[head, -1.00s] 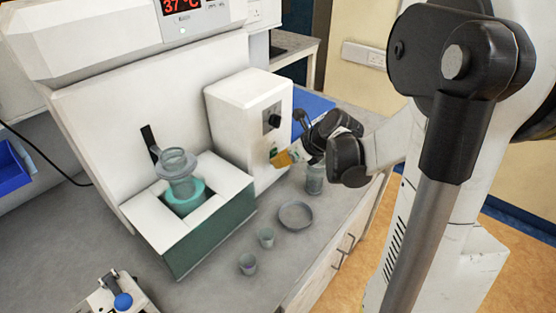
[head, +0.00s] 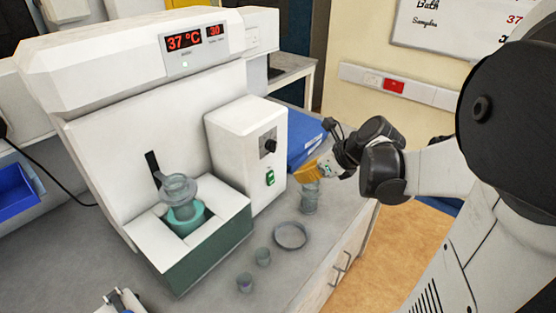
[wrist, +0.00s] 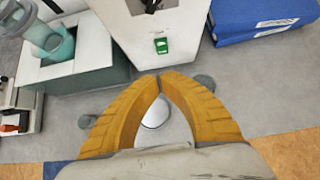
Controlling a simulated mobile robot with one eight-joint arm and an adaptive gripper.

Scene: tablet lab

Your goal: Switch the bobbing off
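The white control box (head: 240,150) carries a black knob (head: 268,145) and a green rocker switch (head: 270,178). The switch also shows in the wrist view (wrist: 161,46), uncovered, ahead of my fingertips. I cannot tell which way it is rocked. The glass basket assembly (head: 178,187) sits in a teal-filled vessel in the bath (head: 215,248), left of the box. My gripper (head: 305,172) is right of the switch and apart from it, over the counter by the glass jar. In the wrist view its yellow fingers (wrist: 160,76) meet at the tips, with nothing between them.
A glass jar (head: 309,200), a shallow dish (head: 291,235) and two small cups (head: 263,256) (head: 245,282) stand on the counter near its front edge. Blue binders (head: 304,142) lie right of the box. The display (head: 184,40) reads 37 °C and 30.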

